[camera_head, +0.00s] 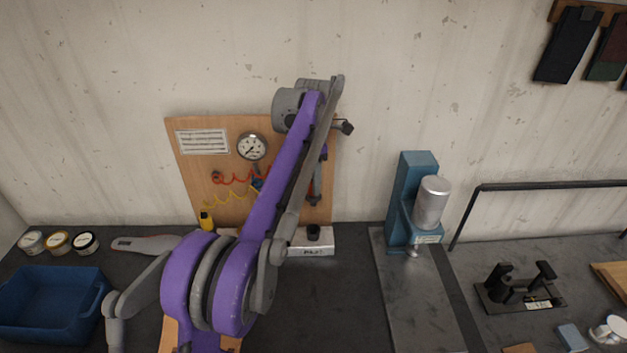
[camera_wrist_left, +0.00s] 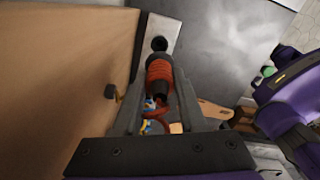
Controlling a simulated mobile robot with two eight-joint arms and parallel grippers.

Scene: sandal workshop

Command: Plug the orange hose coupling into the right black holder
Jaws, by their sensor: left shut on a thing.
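The orange hose coupling (camera_wrist_left: 160,72) is between the two fingers of my left gripper (camera_wrist_left: 161,84), which is shut on it. The right black holder (camera_wrist_left: 159,44) stands on a pale base strip just beyond the coupling's far end; I cannot tell whether they touch. In the head view the right black holder (camera_head: 313,232) is on the white labelled base (camera_head: 318,246). My left gripper (camera_head: 315,190) hangs above it, mostly hidden by my purple arm. The coiled orange hose (camera_head: 235,178) runs across the wooden board towards the gripper. My right gripper is not seen.
A wooden board (camera_head: 185,165) with a gauge (camera_head: 252,146) stands behind the base. A yellow coupling (camera_head: 206,220) is at the left. A blue press (camera_head: 412,195) stands to the right. A blue bin (camera_head: 50,300) is at the far left. The dark bench right of the base is clear.

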